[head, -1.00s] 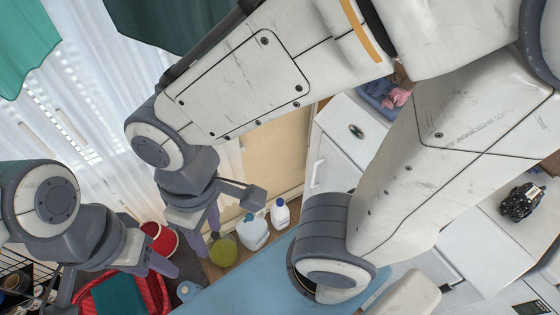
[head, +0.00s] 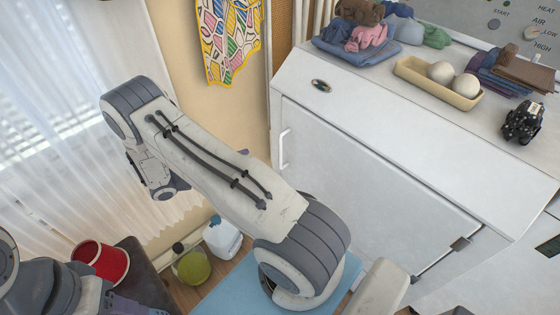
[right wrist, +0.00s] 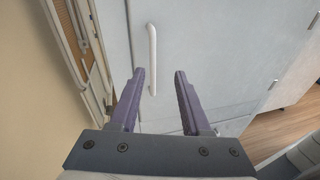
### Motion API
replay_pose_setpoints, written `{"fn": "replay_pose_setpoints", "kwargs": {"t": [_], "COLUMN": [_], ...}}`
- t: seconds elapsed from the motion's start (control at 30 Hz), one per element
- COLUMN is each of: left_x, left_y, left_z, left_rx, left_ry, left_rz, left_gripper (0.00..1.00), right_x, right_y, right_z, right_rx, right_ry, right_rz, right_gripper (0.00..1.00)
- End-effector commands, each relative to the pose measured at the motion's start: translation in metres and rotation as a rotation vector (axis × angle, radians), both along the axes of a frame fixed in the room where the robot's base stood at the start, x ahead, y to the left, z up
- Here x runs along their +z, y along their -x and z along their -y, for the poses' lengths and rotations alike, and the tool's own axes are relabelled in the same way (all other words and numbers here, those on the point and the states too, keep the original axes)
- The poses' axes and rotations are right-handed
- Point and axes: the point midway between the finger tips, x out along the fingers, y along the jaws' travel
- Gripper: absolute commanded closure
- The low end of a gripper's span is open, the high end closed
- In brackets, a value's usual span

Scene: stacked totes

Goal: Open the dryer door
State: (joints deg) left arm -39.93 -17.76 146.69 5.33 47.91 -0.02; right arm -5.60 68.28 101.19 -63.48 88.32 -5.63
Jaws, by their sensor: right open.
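The white dryer (head: 335,100) stands at the right of the head view. Its front door (head: 370,190) looks closed, with a white vertical bar handle (head: 284,148) near its left edge. The right wrist view shows this handle (right wrist: 152,50) close ahead. My right gripper (right wrist: 160,75) is open and empty. The handle's lower end shows between its two purple fingers, nearer the left one; I cannot tell whether the fingertips reach past it. In the head view my right arm hides most of this gripper. My left gripper (head: 132,303) shows only partly at the bottom left edge.
Folded clothes (head: 360,40), a tray (head: 415,75) with white balls and a black object (head: 523,121) lie on the dryer. A red bucket (head: 100,260), a green-yellow container (head: 190,266) and a white jug (head: 222,238) stand at lower left. A wall (right wrist: 45,120) is close left of the handle.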

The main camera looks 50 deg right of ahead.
Motion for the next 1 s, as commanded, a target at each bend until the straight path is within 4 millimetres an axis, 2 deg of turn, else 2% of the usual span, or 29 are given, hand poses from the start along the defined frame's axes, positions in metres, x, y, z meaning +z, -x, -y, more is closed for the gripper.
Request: {"fn": "replay_pose_setpoints", "kwargs": {"t": [0.03, 0.2, 0.37, 0.8, 1.0], "left_x": [-0.012, -0.018, -0.016, -0.015, -0.015], "left_y": [0.0, 0.0, 0.0, 0.0, 0.0], "left_z": [0.0, 0.0, 0.0, 0.0, 0.0], "left_rx": [0.0, 0.0, 0.0, 0.0, 0.0], "left_ry": [0.0, 0.0, 0.0, 0.0, 0.0], "left_rz": [0.0, 0.0, 0.0, 0.0, 0.0], "left_gripper": [0.5, 0.5, 0.5, 0.5, 0.5], "right_x": [-0.023, -0.045, -0.046, -0.045, -0.046], "right_y": [0.001, 0.0, 0.005, 0.028, 0.032], "right_z": [0.011, 0.029, 0.045, 0.116, 0.129], "right_rx": [0.011, 0.044, 0.048, 0.047, 0.048], "right_ry": [0.028, 0.078, 0.085, 0.083, 0.082], "right_rz": [-0.038, -0.095, -0.103, -0.101, -0.101], "right_gripper": [0.53, 0.53, 0.53, 0.53, 0.53]}}
